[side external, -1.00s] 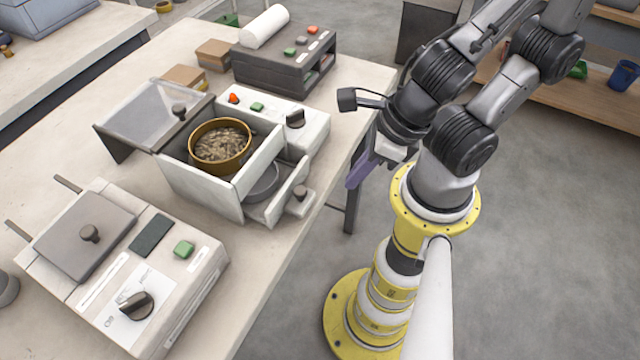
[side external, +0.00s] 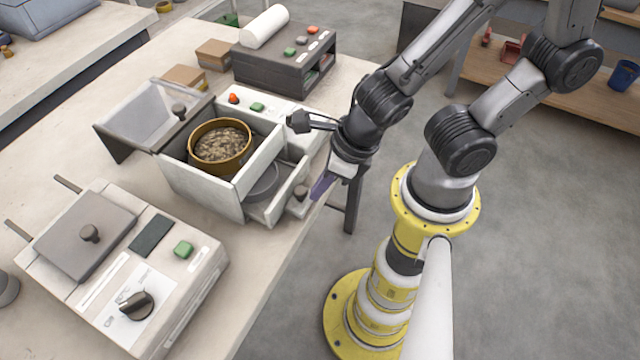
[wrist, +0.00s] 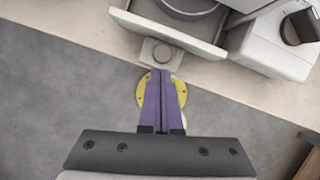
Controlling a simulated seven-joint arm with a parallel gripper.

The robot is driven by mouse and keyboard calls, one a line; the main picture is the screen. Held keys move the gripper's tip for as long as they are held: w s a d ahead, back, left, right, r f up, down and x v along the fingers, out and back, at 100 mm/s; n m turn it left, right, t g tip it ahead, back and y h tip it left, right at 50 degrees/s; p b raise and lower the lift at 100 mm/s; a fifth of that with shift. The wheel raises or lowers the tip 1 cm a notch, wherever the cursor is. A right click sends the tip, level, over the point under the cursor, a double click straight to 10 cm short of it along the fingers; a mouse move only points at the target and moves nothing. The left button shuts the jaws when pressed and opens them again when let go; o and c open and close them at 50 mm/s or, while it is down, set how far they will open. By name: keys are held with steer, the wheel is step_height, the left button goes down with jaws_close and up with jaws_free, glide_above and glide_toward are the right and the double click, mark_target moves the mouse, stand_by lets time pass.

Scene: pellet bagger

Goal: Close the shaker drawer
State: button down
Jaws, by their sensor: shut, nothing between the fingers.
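The shaker drawer (side external: 290,190) is pulled out of the white shaker machine (side external: 205,190), with a round grey pan inside and a knob (side external: 299,193) on its front. In the wrist view the drawer (wrist: 180,37) lies at the top, with its knob (wrist: 161,53) just ahead of my fingertips. My gripper (side external: 321,188) has purple fingers, shut and empty, beside the knob at the table edge. The fingertips (wrist: 162,72) look very close to the knob; I cannot tell whether they touch it. A brass sieve (side external: 220,146) of pellets sits in the machine's upper bay.
A clear hinged lid (side external: 150,108) stands at the machine's far left. A sealer-like box (side external: 165,270) with a dial is in front left. A dark box (side external: 285,65) with buttons stands behind. The floor right of the table edge is open around my base.

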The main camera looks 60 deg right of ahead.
mark_target(289, 180)
steer(key=shift+w, duration=2.8)
steer(key=shift+a+r, duration=0.1)
steer(key=s, duration=0.1)
steer(key=s+d, duration=0.1)
steer(key=s, duration=0.2)
steer(key=shift+s+d+r, duration=0.15)
steer(key=shift+s+r, duration=0.1)
steer(key=shift+r, duration=0.05)
steer(key=v, duration=0.9)
